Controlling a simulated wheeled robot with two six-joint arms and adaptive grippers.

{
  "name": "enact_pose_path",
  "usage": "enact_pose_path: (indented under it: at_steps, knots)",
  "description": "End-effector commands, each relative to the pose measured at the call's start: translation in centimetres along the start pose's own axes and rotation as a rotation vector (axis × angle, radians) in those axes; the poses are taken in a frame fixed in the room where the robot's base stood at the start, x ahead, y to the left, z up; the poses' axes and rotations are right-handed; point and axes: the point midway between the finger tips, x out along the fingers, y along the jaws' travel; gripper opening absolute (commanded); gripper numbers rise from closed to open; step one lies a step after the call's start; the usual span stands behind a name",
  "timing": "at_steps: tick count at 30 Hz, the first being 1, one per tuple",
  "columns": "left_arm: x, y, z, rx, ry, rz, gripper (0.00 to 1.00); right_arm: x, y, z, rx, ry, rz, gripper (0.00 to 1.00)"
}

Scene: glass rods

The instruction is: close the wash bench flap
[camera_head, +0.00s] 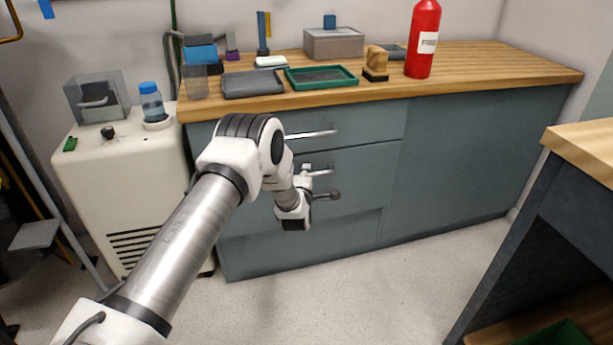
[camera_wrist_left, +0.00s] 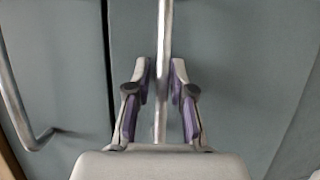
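The wash bench (camera_head: 455,165) is a grey-blue cabinet with a wooden top. Its flap (camera_head: 360,180) is the front panel below the upper drawer. The flap has a metal bar handle (camera_head: 321,172), partly hidden by my left arm. The flap looks flush or nearly so; I cannot tell whether it is slightly ajar. My left gripper (camera_wrist_left: 162,66) is at the handle, with a finger on either side of the bar (camera_wrist_left: 163,30). Thin gaps show between the bar and the purple-padded fingers, so it is open around the bar. My right gripper is out of view.
The upper drawer handle (camera_head: 311,134) is just above my gripper. A white cabinet (camera_head: 125,190) with a bottle stands at left. Trays, a box and a red extinguisher (camera_head: 423,40) stand on the worktop. Another table (camera_head: 585,150) is at right. The floor in front is clear.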

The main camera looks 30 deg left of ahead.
Motion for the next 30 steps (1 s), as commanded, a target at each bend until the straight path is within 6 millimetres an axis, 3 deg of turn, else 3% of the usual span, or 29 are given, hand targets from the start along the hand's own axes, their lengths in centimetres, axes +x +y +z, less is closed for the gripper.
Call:
enact_pose_path:
  at_steps: [5,8,18,21,30]
  knots:
    - [-0.3,-0.1,0.0,0.000,0.000,-0.001,0.23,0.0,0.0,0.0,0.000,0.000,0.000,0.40]
    - [-1.5,-0.1,0.0,0.000,0.000,-0.003,0.23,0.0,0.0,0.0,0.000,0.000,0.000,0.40]
    - [-9.8,-0.1,0.1,0.001,-0.001,-0.003,0.23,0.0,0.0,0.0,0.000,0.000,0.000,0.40]
    - [-11.3,0.0,0.1,0.000,-0.001,-0.001,0.23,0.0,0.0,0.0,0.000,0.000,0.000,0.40]
    - [-12.0,0.0,0.0,0.000,0.000,0.000,0.23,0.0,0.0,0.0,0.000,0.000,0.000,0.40]
